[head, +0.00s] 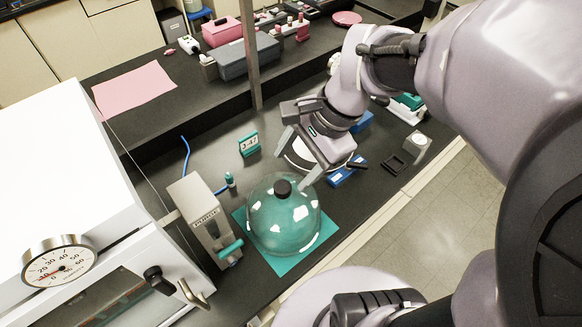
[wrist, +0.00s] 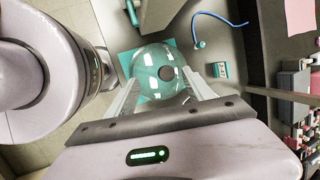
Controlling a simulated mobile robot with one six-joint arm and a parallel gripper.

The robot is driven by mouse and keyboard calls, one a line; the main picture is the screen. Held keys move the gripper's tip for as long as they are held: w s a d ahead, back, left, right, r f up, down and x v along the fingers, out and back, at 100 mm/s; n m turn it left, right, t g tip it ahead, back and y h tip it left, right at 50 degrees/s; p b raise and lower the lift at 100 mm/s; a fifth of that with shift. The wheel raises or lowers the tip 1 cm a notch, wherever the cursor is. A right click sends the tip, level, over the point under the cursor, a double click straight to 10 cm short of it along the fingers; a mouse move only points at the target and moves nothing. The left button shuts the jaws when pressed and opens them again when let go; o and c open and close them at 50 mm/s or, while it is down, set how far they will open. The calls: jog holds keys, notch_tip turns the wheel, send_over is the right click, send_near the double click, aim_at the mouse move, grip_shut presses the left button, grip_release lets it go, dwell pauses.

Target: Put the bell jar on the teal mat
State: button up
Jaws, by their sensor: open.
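The bell jar (head: 272,222) is a clear dome with a black knob (head: 282,188) on top. It stands upright on the teal mat (head: 284,264), whose corners show around its base. My gripper (head: 296,160) is open and empty, just behind and to the right of the jar's top in the head view. The fingers are not around the knob. I cannot tell whether a fingertip touches the glass.
A grey purge unit (head: 205,222) with a teal handle stands close left of the jar. A white instrument with a dial (head: 58,268) fills the far left. A metal post (head: 251,60) rises at the back.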

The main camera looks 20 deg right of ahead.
jog(key=s+a+r+n+t+h, duration=0.25)
jog(key=s+a+r+n, duration=0.2)
jog(key=s+n, duration=0.45)
notch_tip(320, 180, down, 13)
jog(key=w+n+t+b, duration=0.1)
jog(key=b, duration=1.2)
jog(key=shift+a+f+y, duration=0.15)
jog(key=shift+a+y, duration=0.1)
jog(key=shift+y, duration=0.1)
